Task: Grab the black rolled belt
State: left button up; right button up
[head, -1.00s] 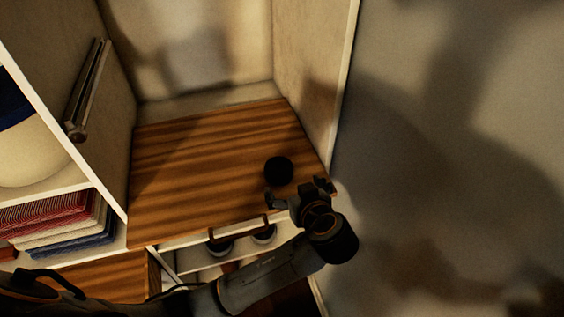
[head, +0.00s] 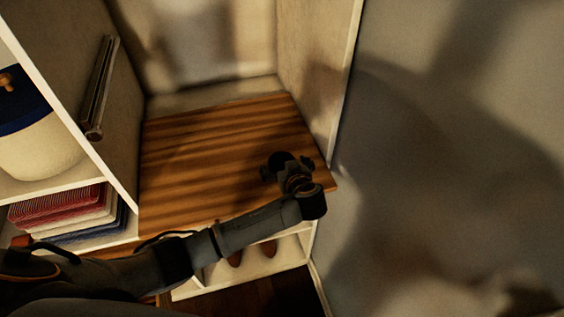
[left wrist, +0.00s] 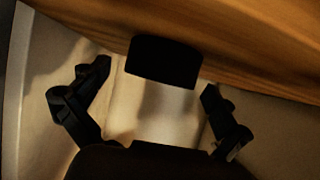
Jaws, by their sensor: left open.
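The black rolled belt (left wrist: 164,60) is a small dark round roll on the wooden shelf top, near its front right corner. In the left wrist view it shows at upper middle against the wood, between and just ahead of the two fingers. In the head view the belt (head: 277,160) is partly hidden behind my left gripper (head: 287,169). My left gripper is open, its fingers spread to either side of the belt; contact cannot be told. The left gripper also shows in the left wrist view (left wrist: 156,82). My right gripper is not in view.
The wooden shelf top (head: 205,165) is otherwise clear, with a side panel (head: 318,70) close at right. Left are folded red, white and blue cloths (head: 65,212) and a cream basket with a blue top (head: 38,145). Shoes (head: 268,248) sit below.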

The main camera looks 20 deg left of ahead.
pick_arm(q)
jog(key=c, duration=1.3)
